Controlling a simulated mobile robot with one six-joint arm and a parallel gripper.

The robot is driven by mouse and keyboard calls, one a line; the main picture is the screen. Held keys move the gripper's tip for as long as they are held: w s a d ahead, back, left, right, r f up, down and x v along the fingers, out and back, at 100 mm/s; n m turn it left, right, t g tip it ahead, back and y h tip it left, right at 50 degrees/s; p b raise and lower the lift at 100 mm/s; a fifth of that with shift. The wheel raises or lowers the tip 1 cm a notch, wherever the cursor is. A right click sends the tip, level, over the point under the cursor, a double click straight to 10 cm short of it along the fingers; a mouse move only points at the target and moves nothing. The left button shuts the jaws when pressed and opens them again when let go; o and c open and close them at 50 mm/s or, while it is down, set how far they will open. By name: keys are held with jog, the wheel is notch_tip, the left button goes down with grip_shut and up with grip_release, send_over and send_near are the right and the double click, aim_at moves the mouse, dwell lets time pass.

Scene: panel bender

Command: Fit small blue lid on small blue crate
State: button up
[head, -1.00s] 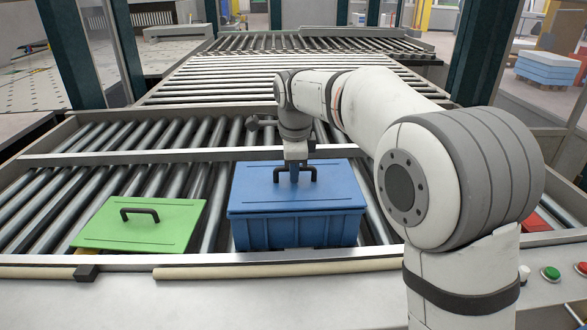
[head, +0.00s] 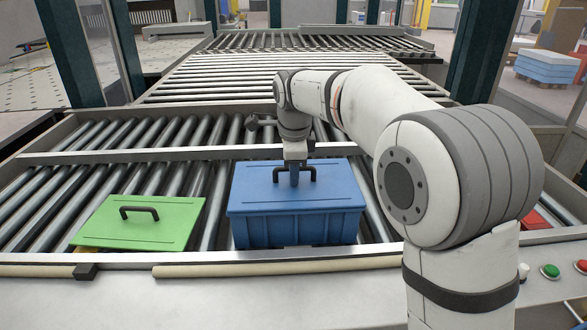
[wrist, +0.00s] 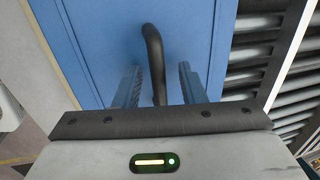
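The small blue lid (head: 255,188) lies flat on top of the small blue crate (head: 300,232) on the roller conveyor, its edges roughly in line with the crate's rim. A black handle stands in the middle of the lid. My gripper (head: 294,180) points down at the handle. In the wrist view, the two fingers of my gripper (wrist: 160,85) stand on either side of the black handle (wrist: 153,55), with gaps between.
A green lid (head: 140,222) with a black handle lies at the left on the rollers. A red object (head: 535,220) is partly hidden behind my arm at the right. A metal crossbar (head: 150,156) runs behind the crate. Bare rollers (head: 60,170) lie at the left.

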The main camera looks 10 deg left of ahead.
notch_tip(320, 180, up, 8)
jog(key=s, duration=0.2)
jog(key=s+d+n, duration=0.1)
jog(key=d, duration=0.2)
jog(key=s+d+f+n, duration=0.1)
jog(key=d, duration=0.3)
jog(key=s+d+n, duration=0.1)
jog(key=d+n, duration=0.1)
jog(key=d, duration=0.1)
jog(key=shift+s+d+f, duration=0.25)
jog(key=shift+s+f, duration=0.1)
jog(key=s+d+f+n, duration=0.5)
jog(key=s+d, duration=0.3)
jog(key=s, duration=0.2)
jog(key=s+d+f+n, duration=0.6)
jog(key=s+d+f, duration=0.2)
jog(key=s, duration=0.3)
jog(key=shift+d+h, duration=0.3)
jog(key=shift+d, duration=0.25)
